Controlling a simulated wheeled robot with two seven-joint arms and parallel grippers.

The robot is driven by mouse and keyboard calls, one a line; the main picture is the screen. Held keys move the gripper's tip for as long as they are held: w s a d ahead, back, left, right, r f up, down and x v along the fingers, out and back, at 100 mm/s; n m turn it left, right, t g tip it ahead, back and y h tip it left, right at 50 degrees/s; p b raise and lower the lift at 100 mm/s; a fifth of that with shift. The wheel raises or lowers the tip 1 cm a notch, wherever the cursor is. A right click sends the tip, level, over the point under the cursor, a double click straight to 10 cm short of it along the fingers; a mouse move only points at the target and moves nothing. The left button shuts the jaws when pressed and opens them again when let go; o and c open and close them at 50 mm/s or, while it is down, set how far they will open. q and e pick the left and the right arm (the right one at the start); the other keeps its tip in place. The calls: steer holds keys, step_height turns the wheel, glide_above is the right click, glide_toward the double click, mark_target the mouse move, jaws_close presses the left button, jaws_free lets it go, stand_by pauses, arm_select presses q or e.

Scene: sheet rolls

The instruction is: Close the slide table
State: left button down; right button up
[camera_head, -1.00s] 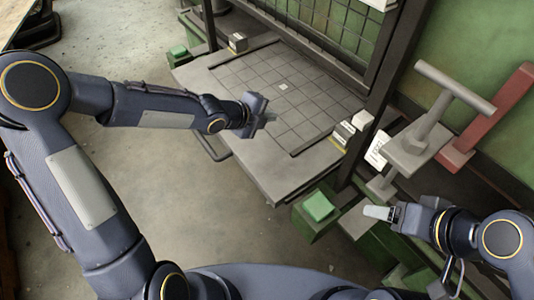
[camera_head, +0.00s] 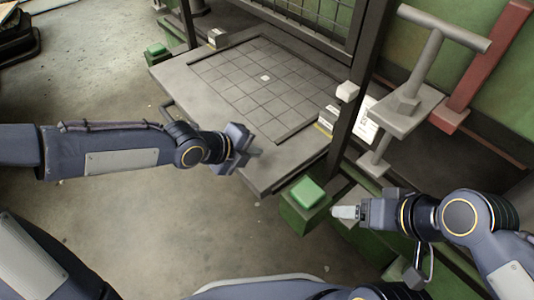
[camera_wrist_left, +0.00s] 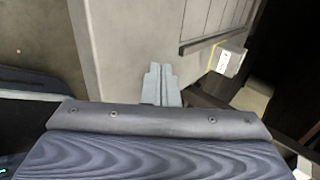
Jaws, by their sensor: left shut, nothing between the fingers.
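The slide table (camera_head: 172,78) is a grey plate with a gridded panel, standing out from the machine frame. A handle bar (camera_head: 167,106) shows at its front edge, partly hidden by my left arm. My left gripper (camera_head: 257,153) is shut and empty, at the table's front edge near its right corner. In the left wrist view, its shut fingers (camera_wrist_left: 160,70) appear over the grey table surface (camera_wrist_left: 120,40); contact cannot be told. My right gripper (camera_head: 345,212) is right of the green button box, seen side-on, so its opening is unclear.
A green button box (camera_head: 307,192) stands just right of the table's front corner. A dark post (camera_head: 352,110) rises behind it. A grey T-shaped part (camera_head: 425,70) and a red bar (camera_head: 482,70) stand at right. The floor (camera_head: 110,215) in front is clear.

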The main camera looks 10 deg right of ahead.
arm_select(q)
steer(key=w+d, duration=0.1)
steer(key=w+d+b, duration=0.1)
steer(key=d, duration=0.1)
steer(key=shift+d+f, duration=0.1)
steer(key=shift+f, duration=0.3)
steer(key=shift+w+d+r, duration=0.15)
steer(key=shift+w+d, duration=0.15)
arm_select(e)
step_height(320, 180, down, 3)
steer(key=shift+r, duration=0.15)
